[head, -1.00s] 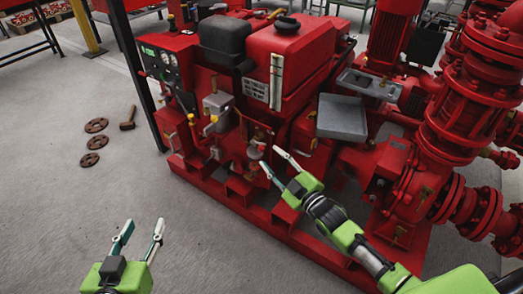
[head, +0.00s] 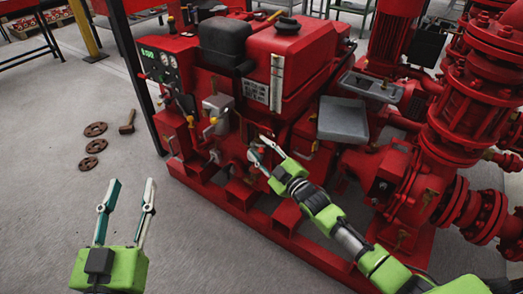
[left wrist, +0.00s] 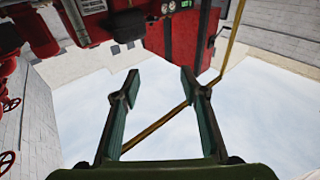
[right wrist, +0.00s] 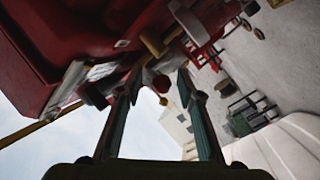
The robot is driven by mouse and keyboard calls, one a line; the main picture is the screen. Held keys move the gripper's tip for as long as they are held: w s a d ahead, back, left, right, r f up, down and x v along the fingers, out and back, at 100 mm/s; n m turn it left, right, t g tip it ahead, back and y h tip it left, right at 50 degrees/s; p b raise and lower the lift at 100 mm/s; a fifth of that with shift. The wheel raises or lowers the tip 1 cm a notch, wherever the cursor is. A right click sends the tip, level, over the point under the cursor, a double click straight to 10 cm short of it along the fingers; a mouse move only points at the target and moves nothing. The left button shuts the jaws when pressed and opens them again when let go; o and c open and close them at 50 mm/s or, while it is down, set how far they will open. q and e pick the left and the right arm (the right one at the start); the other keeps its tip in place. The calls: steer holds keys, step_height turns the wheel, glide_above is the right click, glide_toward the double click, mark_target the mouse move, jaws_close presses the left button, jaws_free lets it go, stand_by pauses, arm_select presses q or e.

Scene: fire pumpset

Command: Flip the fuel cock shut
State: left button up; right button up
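The red pumpset (head: 300,70) carries several small yellow-handled fittings, including one on its front face (head: 213,121). I cannot tell for sure which is the fuel cock. My right gripper (head: 259,147) is open at the front of the engine, below the red tank. In the right wrist view a yellow handle (right wrist: 155,43) and a small reddish knob (right wrist: 161,84) show around its fingertips. Contact cannot be told. My left gripper (head: 131,182) is open and empty over the floor, left of the pumpset, its fingers pointing up in the picture.
A grey tray (head: 342,119) juts from the pumpset to the right of my right gripper. Thick red pipework (head: 465,110) stands at the right. The floor around my left gripper is clear.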

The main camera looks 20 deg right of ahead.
jaws_close()
arm_select(q)
steer(key=shift+r, duration=0.1)
